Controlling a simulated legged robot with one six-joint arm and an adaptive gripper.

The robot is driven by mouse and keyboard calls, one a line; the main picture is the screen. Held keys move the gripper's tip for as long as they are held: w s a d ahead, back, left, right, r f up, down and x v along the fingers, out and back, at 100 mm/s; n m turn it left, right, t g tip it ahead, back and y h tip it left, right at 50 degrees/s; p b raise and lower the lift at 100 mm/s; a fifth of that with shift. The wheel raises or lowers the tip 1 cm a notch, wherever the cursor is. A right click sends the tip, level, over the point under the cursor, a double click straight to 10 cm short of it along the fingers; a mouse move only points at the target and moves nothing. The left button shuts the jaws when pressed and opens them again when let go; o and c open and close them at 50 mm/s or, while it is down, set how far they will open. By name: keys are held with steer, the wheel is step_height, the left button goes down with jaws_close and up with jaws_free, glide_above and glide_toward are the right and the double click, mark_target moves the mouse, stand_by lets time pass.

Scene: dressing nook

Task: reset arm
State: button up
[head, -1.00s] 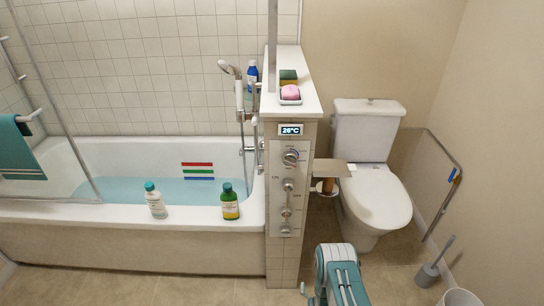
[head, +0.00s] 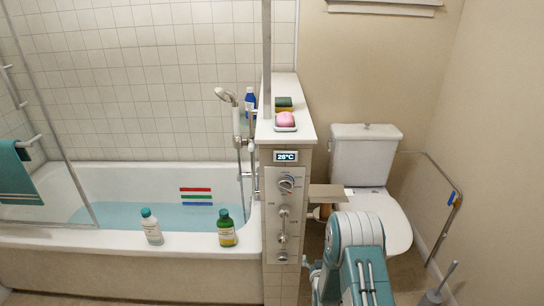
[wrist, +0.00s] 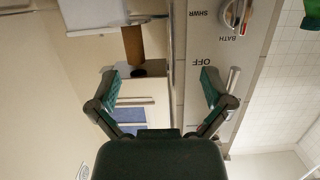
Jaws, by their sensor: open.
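My teal and white arm (head: 358,255) rises at the bottom of the head view, in front of the toilet and to the right of the control panel. My gripper (wrist: 158,86) shows in the wrist view with its two green-padded fingers spread wide and nothing between them. The wrist picture is upside down. The control panel (head: 284,218) also shows in the wrist view (wrist: 202,45), behind and beside the right finger. A metal lever (wrist: 234,80) appears close beside that finger; I cannot tell whether they touch.
Two bottles, one white (head: 151,227) and one green (head: 226,229), stand on the rim of the filled bathtub (head: 80,240). A metal rail (head: 437,240) and toilet brush (head: 438,288) are at right.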

step_height(320, 180, up, 15)
steer(key=g, duration=0.2)
steer(key=s+r+g, duration=0.2)
steer(key=s+r, duration=0.4)
steer(key=r, duration=0.7)
steer(key=s+r+g, duration=0.2)
steer(key=s+r, duration=0.1)
steer(key=s, duration=0.7)
steer(key=s+r+g, duration=0.1)
steer(key=s+r, duration=0.3)
steer(key=s, duration=0.7)
steer(key=s+r+g, duration=0.2)
steer(key=s+r, duration=0.1)
steer(key=s, duration=0.8)
steer(key=shift+a+r+g, duration=0.15)
steer(key=shift+r+g, duration=0.15)
steer(key=shift+r, duration=0.05)
steer(key=shift+w, duration=0.1)
